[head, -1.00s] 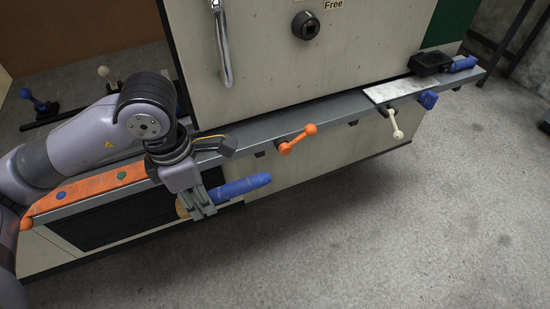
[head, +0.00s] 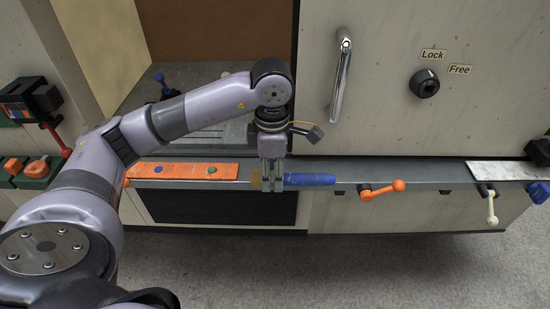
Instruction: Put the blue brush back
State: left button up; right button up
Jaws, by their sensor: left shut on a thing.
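The blue brush (head: 309,180) shows in the head view with its blue handle pointing right, in front of the grey ledge. My left gripper (head: 272,184) points down and is shut on the brush near its left end. A tan part of the brush shows just left of the fingers. I cannot tell whether the brush touches the ledge. My right gripper is not in view.
An orange panel (head: 190,170) with buttons lies on the ledge (head: 420,172) to the left. An orange lever (head: 383,189) and a cream lever (head: 491,205) stick out in front. A white plate (head: 500,170) and a black object (head: 540,150) sit at the right.

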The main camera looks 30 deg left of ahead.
pick_arm(q)
jog(key=w+a, duration=0.1)
jog(key=w, duration=0.1)
jog(key=w+a+f+p, duration=0.1)
jog(key=w+a, duration=0.1)
jog(key=w, duration=0.1)
jog(key=w+a+p, duration=0.1)
jog(key=w+a, duration=0.1)
jog(key=w, duration=0.1)
jog(key=shift+f, duration=1.35)
jog(key=f+p, duration=0.1)
jog(key=f, duration=0.1)
jog(key=shift+w+f+p, duration=0.2)
jog(key=shift+f+p, duration=0.15)
jog(key=shift+p, duration=0.05)
jog(key=shift+f, duration=0.1)
jog(key=o, duration=1.2)
jog(key=shift+f, duration=0.1)
